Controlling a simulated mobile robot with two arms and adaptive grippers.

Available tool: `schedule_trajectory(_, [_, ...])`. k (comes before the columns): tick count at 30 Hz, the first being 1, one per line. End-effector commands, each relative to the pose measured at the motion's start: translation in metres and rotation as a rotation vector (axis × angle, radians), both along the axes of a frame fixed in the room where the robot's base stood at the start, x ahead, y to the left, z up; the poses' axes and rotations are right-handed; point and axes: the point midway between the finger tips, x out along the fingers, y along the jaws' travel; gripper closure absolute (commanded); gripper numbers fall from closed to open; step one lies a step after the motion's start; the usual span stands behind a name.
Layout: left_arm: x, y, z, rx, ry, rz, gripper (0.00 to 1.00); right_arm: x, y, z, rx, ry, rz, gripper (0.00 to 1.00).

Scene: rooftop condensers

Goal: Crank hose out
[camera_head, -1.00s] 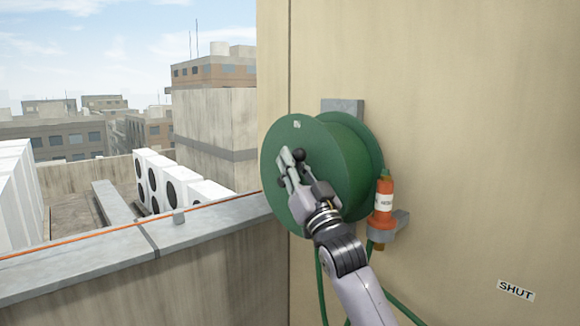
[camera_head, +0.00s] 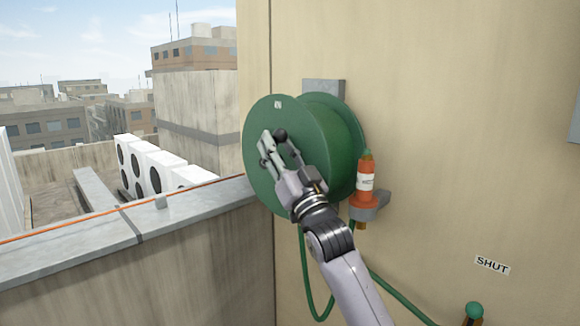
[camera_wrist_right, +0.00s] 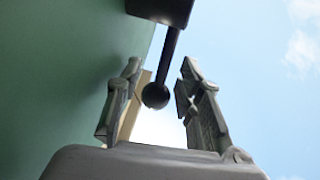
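The green hose reel (camera_head: 320,112) is mounted on the beige wall in the head view. A black ball knob (camera_head: 281,134) of its crank shows at the reel's front face. My right gripper (camera_head: 266,150) is in front of that face, by the crank. In the right wrist view the black knob (camera_wrist_right: 156,95), on a thin dark rod, lies between the two fingers of my right gripper (camera_wrist_right: 160,103). The fingers are apart, with gaps beside the knob. Green hose (camera_head: 304,270) hangs below the reel. An orange nozzle (camera_head: 366,185) stands upright in a grey holder. My left gripper is not in view.
A grey-capped parapet (camera_head: 110,225) with an orange line along it meets the wall at the left. A SHUT label (camera_head: 492,265) is on the wall, with a green-topped fitting (camera_head: 474,311) below it. White condenser units (camera_head: 150,165) stand beyond the parapet. The wall right of the nozzle is mostly clear.

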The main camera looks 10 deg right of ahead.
Motion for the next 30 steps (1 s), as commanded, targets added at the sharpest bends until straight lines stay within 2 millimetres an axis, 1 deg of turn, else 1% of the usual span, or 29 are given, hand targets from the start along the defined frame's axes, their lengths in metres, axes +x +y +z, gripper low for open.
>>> schedule_trajectory(9, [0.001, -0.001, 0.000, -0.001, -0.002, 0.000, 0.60, -0.049, -0.021, -0.038, 0.000, 0.002, -0.001, 0.66])
schedule_trajectory(12, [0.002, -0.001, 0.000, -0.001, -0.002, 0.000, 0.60, -0.064, -0.027, -0.048, -0.001, 0.001, -0.001, 0.66])
schedule_trajectory(15, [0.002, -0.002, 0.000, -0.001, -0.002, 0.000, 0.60, -0.073, -0.031, -0.055, 0.000, 0.001, -0.002, 0.66])
schedule_trajectory(20, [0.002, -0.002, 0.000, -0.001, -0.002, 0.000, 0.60, -0.082, -0.034, -0.061, 0.000, 0.000, -0.001, 0.66])
schedule_trajectory(28, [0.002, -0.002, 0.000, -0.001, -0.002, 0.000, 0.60, -0.083, -0.034, -0.061, 0.000, -0.001, -0.001, 0.66])
schedule_trajectory(30, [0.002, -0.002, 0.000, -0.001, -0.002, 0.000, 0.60, -0.082, -0.035, -0.061, 0.000, 0.000, -0.001, 0.70])
